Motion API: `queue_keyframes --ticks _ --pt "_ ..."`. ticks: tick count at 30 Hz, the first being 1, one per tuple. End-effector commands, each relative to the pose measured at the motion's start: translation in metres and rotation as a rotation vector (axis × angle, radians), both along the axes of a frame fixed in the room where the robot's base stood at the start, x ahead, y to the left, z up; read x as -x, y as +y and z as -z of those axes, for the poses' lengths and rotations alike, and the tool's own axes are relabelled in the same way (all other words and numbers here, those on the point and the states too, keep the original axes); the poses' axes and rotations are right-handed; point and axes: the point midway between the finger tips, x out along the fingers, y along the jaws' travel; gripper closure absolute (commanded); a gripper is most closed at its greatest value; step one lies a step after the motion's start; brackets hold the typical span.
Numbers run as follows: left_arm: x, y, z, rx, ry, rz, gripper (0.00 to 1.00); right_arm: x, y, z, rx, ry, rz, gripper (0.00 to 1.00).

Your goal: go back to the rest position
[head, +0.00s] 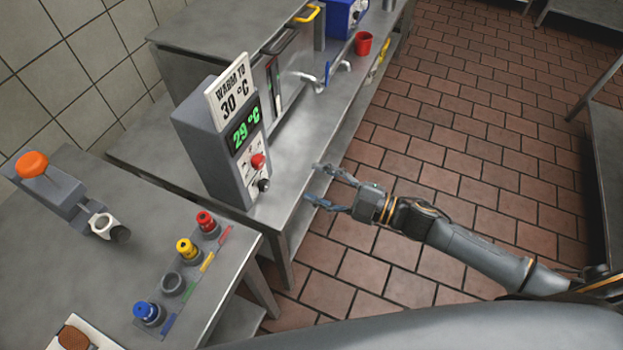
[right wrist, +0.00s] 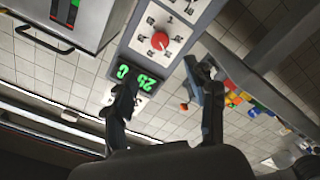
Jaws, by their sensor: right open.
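My right gripper (head: 318,185) is open and empty. It is in the air just right of the grey control box (head: 222,150), by the front edge of the steel counter, and its arm comes in from the lower right. In the right wrist view its two fingers (right wrist: 160,88) are spread apart, with the box's red knob (right wrist: 160,41) and green display (right wrist: 138,76) beyond them. In the head view the display (head: 244,136) reads 29 °C, under a sign (head: 230,90) saying WARM TO 30 °C. My left gripper is not in view.
The left table holds a device with an orange knob (head: 32,164) and red (head: 207,222), yellow (head: 187,249) and blue (head: 148,313) capped bottles in a rack. A red cup (head: 363,43) stands on the back counter. Tiled floor (head: 420,180) lies open around my right arm.

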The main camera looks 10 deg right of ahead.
Motion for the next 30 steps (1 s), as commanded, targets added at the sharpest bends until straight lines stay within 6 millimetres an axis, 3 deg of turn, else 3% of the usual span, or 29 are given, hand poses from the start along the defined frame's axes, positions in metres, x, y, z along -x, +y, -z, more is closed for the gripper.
queue_keyframes --ticks 13,17,20,24,27,30 --pt "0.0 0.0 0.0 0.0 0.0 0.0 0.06 0.0 0.0 0.0 0.001 0.0 0.001 0.44" --pt "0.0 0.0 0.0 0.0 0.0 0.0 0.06 -0.007 -0.007 0.014 0.004 0.032 0.043 0.44" --pt "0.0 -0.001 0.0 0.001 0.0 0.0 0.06 -0.019 -0.024 0.047 0.01 0.107 0.137 0.44" --pt "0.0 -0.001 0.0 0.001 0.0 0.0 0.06 -0.03 -0.063 0.119 0.024 0.277 0.332 0.44" --pt "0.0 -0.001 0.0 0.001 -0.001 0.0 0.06 -0.024 -0.092 0.175 0.037 0.412 0.47 0.44" --pt "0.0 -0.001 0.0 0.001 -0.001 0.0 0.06 -0.004 -0.116 0.23 0.05 0.55 0.595 0.44"
